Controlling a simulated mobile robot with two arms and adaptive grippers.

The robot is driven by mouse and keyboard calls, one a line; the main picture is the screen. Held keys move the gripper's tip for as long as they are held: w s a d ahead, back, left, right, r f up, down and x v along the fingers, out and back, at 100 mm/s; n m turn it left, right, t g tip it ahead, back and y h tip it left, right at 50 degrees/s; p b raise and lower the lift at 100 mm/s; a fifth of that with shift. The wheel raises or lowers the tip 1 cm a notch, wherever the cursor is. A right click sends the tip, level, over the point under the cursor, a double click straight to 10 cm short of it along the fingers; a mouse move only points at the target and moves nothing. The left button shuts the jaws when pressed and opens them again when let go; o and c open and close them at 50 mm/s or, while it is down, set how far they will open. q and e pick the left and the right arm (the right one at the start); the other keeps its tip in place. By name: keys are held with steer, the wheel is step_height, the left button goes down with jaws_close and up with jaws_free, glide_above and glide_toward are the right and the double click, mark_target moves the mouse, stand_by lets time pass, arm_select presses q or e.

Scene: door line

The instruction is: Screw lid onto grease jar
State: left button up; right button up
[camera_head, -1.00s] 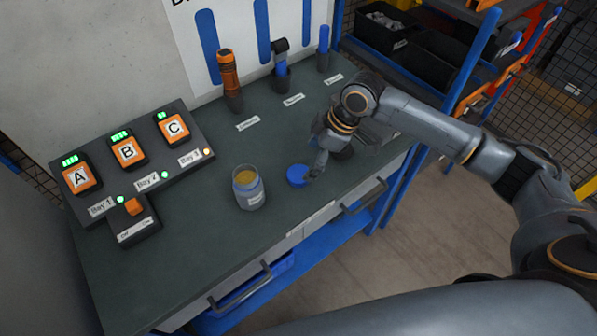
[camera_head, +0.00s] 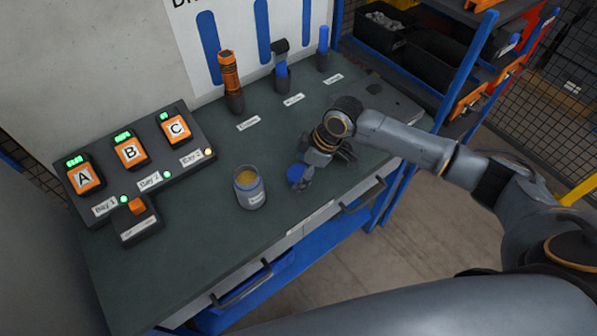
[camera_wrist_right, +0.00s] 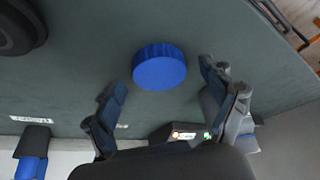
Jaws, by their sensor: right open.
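The grease jar (camera_head: 249,188) is a clear container with yellow-brown grease and a pale label. It stands open and upright on the dark bench top. The blue lid (camera_head: 295,173) lies on the bench just right of the jar, partly hidden by my right gripper (camera_head: 303,180). In the right wrist view the blue lid (camera_wrist_right: 159,67) lies ahead of and between the spread fingers of the right gripper (camera_wrist_right: 168,105). The fingers are open and do not appear to touch the lid. My left gripper is not in view.
A charger dock with orange batteries A, B and C (camera_head: 131,151) stands at the left, with a small orange-button box (camera_head: 136,219) before it. An orange flashlight (camera_head: 231,78) and blue-handled tools stand in holders along the back. The bench (camera_head: 200,262) is clear in front of the jar.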

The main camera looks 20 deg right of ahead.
steer(key=c, duration=0.8)
steer(key=shift+r, duration=0.1)
steer(key=shift+r, duration=0.2)
step_height(320, 180, up, 2)
steer(key=shift+r+b, duration=0.1)
steer(key=shift+b, duration=0.65)
steer(key=s+d+r, duration=0.1)
steer(key=s+r, duration=0.2)
steer(key=s, duration=0.1)
steer(key=s+d+r+b, duration=0.1)
steer(key=s+r, duration=0.2)
steer(key=s, duration=0.2)
steer(key=s+d+r+b, duration=0.1)
steer(key=s+r, duration=0.3)
steer(key=shift+s+d+r, duration=0.1)
steer(key=shift+s+d, duration=0.2)
steer(key=shift+s, duration=0.05)
